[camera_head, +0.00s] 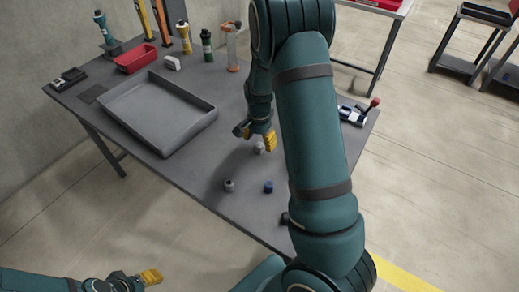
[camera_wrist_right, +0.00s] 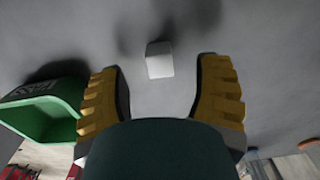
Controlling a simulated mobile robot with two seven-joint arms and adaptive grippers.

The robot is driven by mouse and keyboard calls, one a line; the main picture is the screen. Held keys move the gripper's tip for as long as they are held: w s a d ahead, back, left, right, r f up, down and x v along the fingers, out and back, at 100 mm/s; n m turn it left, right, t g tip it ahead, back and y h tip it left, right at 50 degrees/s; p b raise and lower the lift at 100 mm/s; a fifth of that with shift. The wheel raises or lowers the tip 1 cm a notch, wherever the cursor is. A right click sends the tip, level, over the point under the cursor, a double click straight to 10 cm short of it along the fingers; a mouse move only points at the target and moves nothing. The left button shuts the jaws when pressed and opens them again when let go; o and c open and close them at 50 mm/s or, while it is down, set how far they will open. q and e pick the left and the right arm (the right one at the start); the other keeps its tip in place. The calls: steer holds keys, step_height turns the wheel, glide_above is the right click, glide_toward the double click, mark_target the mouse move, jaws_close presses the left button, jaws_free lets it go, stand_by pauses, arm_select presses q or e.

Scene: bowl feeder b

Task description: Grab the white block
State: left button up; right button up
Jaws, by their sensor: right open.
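A small white block (camera_wrist_right: 159,60) lies on the grey tabletop in the right wrist view, ahead of and between the two yellow fingertips. My right gripper (camera_wrist_right: 161,82) is open around a clear gap, and neither finger touches the block in that view. In the head view my right gripper (camera_head: 259,137) hangs low over the table, with a small pale piece (camera_head: 259,148) just under its fingertips. That piece appears to be the same block, partly covered by the fingers. My left gripper (camera_head: 142,278) is off the table at the bottom left, its opening unclear.
A grey tray (camera_head: 186,137) lies to the left. A grey piece (camera_head: 229,186) and a blue piece (camera_head: 268,187) sit nearer the front edge. A red bin (camera_head: 135,59), a whitish block-like item (camera_head: 172,63) and bottles stand behind. A green bin (camera_wrist_right: 55,100) shows in the wrist view.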

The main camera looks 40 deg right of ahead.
mark_target(259, 145)
step_height(259, 145, down, 3)
steer(key=shift+f+b, duration=0.15)
steer(key=shift+b, duration=0.3)
steer(key=c, duration=1)
steer(key=shift+c, duration=0.2)
